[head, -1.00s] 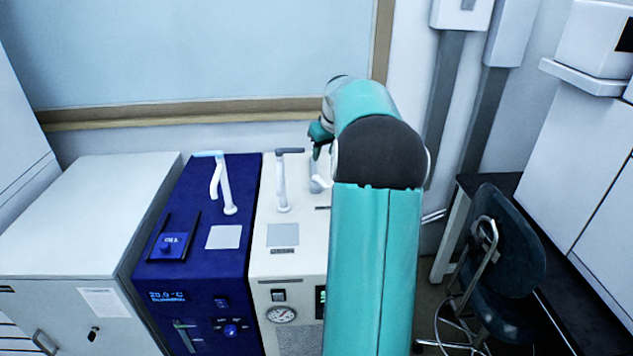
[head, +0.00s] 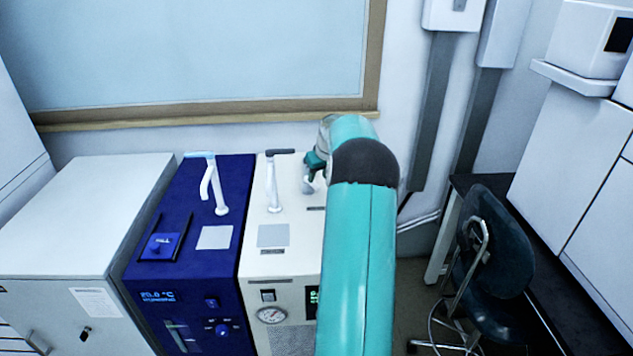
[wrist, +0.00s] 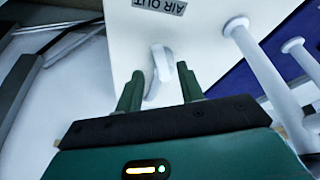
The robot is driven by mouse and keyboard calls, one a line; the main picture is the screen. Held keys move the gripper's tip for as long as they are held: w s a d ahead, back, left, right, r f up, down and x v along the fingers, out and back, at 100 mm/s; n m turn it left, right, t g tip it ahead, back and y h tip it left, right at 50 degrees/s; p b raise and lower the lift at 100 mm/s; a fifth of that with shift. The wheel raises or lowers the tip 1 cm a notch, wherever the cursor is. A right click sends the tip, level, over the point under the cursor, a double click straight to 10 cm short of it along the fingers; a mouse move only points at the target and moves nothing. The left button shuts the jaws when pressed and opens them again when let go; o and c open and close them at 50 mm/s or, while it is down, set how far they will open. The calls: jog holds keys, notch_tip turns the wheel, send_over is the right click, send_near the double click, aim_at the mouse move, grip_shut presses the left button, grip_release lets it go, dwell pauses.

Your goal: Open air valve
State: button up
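The air valve is a small white lever (wrist: 161,66) on the white machine's top, beside the "AIR OUT" label (wrist: 168,4) in the wrist view. In the head view, part of the valve (head: 308,186) shows just below my gripper (head: 314,165). In the wrist view my gripper (wrist: 159,78) has its two green fingers apart, one on each side of the lever. I cannot tell whether either finger touches it.
The white machine (head: 285,262) has a taller white tap (head: 272,185) left of the valve. A blue machine (head: 190,265) with another tap (head: 220,195) stands to its left. A dark chair (head: 490,240) is at the right. The wall and window frame are close behind.

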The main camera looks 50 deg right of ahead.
aim_at(315, 185)
jog(key=shift+x, duration=1.9)
grip_shut()
